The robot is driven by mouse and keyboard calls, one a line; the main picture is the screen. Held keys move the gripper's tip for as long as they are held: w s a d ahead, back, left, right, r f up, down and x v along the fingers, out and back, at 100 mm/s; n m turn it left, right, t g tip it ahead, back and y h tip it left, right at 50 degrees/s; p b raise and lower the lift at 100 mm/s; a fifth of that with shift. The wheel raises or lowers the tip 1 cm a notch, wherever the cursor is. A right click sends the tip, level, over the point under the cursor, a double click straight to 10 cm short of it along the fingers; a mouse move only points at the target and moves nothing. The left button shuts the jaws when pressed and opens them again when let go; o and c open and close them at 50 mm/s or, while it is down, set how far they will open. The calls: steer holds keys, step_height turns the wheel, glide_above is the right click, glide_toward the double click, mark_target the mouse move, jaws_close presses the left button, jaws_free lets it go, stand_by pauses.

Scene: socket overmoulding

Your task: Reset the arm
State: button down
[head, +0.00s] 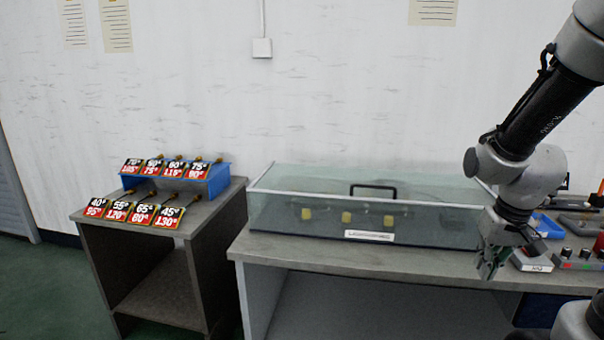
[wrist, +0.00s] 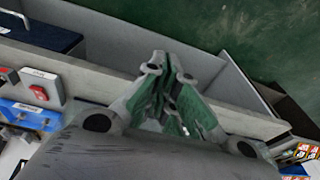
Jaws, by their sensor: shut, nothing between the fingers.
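My arm comes in from the upper right of the head view and bends down. My gripper (head: 487,270) points down near the front edge of the workbench (head: 330,255), right of the glass case. In the wrist view my gripper (wrist: 172,95) shows with its fingers together and nothing held between them. The bench's front edge and the green floor lie beyond the fingers in that view.
A glass case (head: 420,220) with a black handle and several yellow pieces stands on the bench. Right of my gripper are a blue tray (head: 548,226) and a control box (head: 576,259). A side table (head: 215,215) at left holds several number cards (head: 135,211).

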steer(key=s+a+r+n+t, duration=0.1)
steer(key=s+a+r+t, duration=0.1)
steer(key=s+r, duration=0.8)
step_height(320, 180, up, 5)
steer(key=shift+s+a+f+n, duration=0.15)
steer(key=shift+a+n, duration=0.15)
steer(key=shift+a, duration=0.25)
